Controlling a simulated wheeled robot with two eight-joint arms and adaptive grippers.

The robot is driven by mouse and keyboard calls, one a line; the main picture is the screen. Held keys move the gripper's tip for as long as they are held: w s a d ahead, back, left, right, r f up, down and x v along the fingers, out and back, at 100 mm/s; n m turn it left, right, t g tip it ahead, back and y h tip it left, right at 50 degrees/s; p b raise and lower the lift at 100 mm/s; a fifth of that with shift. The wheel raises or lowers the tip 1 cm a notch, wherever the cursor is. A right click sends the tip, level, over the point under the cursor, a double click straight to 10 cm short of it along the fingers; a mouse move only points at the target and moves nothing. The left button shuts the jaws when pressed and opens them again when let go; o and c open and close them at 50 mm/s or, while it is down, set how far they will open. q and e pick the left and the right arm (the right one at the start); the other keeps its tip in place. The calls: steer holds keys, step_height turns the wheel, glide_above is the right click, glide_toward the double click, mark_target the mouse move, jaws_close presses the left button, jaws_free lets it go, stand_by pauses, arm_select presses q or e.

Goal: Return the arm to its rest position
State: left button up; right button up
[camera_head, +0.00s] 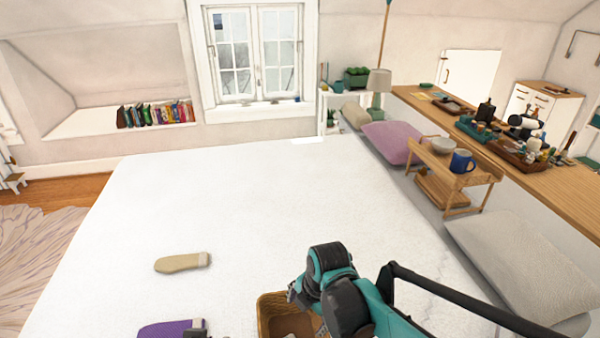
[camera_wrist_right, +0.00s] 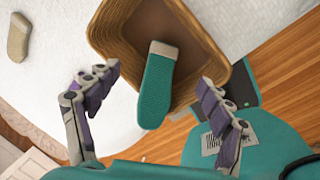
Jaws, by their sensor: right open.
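My right gripper (camera_wrist_right: 159,82) is open in the right wrist view, its two fingers apart on either side of a teal sock (camera_wrist_right: 155,90) with a grey cuff. No finger visibly touches the sock. The sock overlaps the opening and near rim of a brown wicker basket (camera_wrist_right: 222,72); I cannot tell whether it rests there or is above it. In the head view my right arm (camera_head: 335,285) hides much of the basket (camera_head: 265,312), and the fingers are mostly hidden. A small dark piece at the bottom edge may be my left gripper (camera_head: 196,333); its jaws do not show.
A beige sock (camera_head: 182,262) and a purple sock (camera_head: 165,329) lie on the white bed (camera_head: 230,205), left of the basket. A wooden tray stand (camera_head: 470,180) with a blue mug (camera_head: 462,161) and pillows line the right side. The bed's middle is clear.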

steer(key=shift+s+d+r, duration=0.1)
steer(key=shift+r, duration=0.5)
steer(key=shift+s+d+r, duration=0.1)
steer(key=shift+r, duration=0.45)
steer(key=shift+d, duration=0.1)
steer(key=s+d+r+m+t, duration=0.1)
steer(key=s+d+m+t, duration=0.1)
steer(key=d+m, duration=0.3)
steer(key=s+d+m+t+h, duration=0.1)
steer(key=s+d+m, duration=0.3)
steer(key=m, duration=0.8)
steer(key=s+d+r+m+t, duration=0.1)
steer(key=s+d+m, duration=0.3)
steer(key=m, duration=0.5)
steer(key=shift+d+r+m+t+h, duration=0.35)
steer(key=shift+d+t, duration=0.45)
steer(key=shift+d, duration=0.45)
steer(key=shift+w+d, duration=0.2)
